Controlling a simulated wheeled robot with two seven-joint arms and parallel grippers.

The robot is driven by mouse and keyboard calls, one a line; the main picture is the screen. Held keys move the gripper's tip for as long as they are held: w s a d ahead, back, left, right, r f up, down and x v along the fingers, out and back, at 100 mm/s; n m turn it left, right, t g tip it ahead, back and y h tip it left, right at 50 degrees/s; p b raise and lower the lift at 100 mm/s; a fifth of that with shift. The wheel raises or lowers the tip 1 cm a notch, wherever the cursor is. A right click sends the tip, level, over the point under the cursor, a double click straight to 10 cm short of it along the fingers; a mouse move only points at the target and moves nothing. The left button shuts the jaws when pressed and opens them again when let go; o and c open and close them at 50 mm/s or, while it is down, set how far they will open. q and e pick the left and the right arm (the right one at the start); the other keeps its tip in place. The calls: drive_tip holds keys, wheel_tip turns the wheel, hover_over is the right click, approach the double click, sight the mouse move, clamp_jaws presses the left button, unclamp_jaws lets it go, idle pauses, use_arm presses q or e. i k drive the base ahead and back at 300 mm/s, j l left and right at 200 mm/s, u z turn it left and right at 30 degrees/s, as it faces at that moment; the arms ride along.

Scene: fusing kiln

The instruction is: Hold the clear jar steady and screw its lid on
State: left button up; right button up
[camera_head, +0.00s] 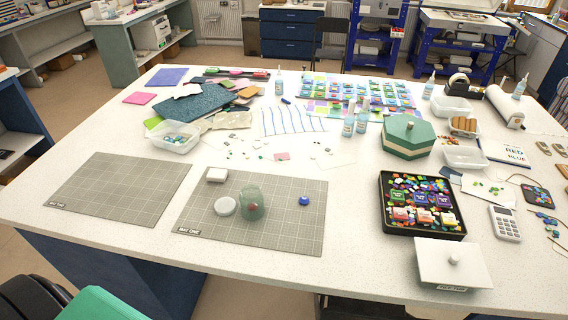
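A clear, slightly greenish jar (249,192) stands upright on the right-hand grey cutting mat (285,232). A small reddish thing shows in its lower part, and no lid is seen on it. A pale round lid (225,206) lies flat on the mat just left of the jar, close beside it; I cannot tell whether they touch. Neither of my grippers is in view.
A second grey mat (120,188) at left is bare. A black tray of colourful packs (382,224) stands at right, near a white lidded box (452,264).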

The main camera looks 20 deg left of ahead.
sight(252, 201)
drive_tip(key=u, duration=1.2)
drive_tip(key=j+z, duration=0.15)
drive_tip(key=z, duration=0.65)
drive_tip(key=k+j+z, duration=0.25)
drive_tip(key=j, duration=0.25)
drive_tip(key=k+j+z, duration=0.1)
drive_tip(key=j+z, duration=0.2)
drive_tip(key=j, duration=0.2)
drive_tip(key=k+j+z, duration=0.25)
drive_tip(key=j, duration=0.15)
drive_tip(key=k+j+z, duration=0.3)
drive_tip(key=k+j, duration=0.35)
drive_tip(key=j, duration=0.15)
